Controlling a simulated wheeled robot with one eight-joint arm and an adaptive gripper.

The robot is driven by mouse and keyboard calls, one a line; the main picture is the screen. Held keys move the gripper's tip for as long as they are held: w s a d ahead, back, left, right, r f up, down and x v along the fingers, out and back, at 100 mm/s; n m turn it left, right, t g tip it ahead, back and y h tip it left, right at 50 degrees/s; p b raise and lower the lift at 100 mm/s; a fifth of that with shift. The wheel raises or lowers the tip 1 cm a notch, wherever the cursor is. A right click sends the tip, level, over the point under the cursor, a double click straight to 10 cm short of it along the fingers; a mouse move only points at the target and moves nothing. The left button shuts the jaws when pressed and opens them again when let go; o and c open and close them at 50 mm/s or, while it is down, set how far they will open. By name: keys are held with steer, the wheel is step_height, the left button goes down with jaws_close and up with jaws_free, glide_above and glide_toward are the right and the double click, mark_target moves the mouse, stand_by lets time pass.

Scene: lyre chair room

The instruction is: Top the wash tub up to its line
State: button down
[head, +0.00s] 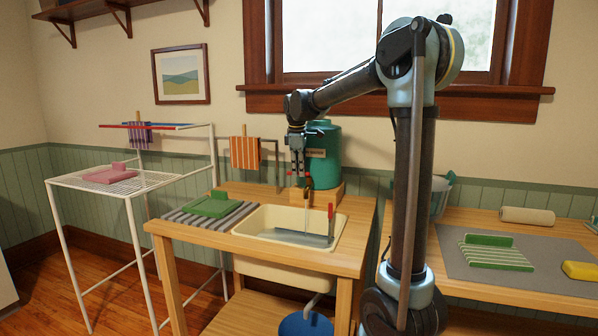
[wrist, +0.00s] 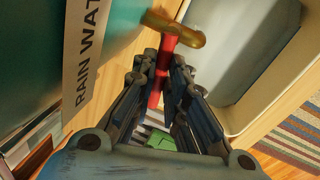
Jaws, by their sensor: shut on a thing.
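The cream wash tub (head: 248,222) is set in a wooden stand, with grey-looking water low inside it; its rim also shows in the wrist view (wrist: 262,118). A green rain water tank (head: 325,150) stands behind it, its label partly readable in the wrist view (wrist: 84,60). Its brass tap (wrist: 185,32) has a red handle (wrist: 163,75). My gripper (head: 297,178) is shut on the red handle, above the tub's back edge; the fingers show in the wrist view (wrist: 165,85). A thin streak below the tap may be running water. A red-topped upright piece (head: 330,212) stands in the tub; no line is readable.
A green block (head: 210,204) lies on a striped mat (head: 180,215) left of the tub. A white rack (head: 130,185) stands further left. The right bench holds a grey mat (head: 455,265), a green striped piece (head: 495,257), a roll (head: 527,216) and a yellow block (head: 580,270). A blue bucket (head: 305,323) is below.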

steer(key=shift+w, duration=0.1)
steer(key=shift+w+m, duration=0.35)
steer(key=shift+m, duration=0.65)
steer(key=c, duration=1.6)
jaws_free()
step_height(320, 180, up, 12)
steer(key=s, duration=0.2)
steer(key=shift+a+f, duration=0.15)
steer(key=shift+a, duration=0.15)
steer(key=shift+s, duration=0.15)
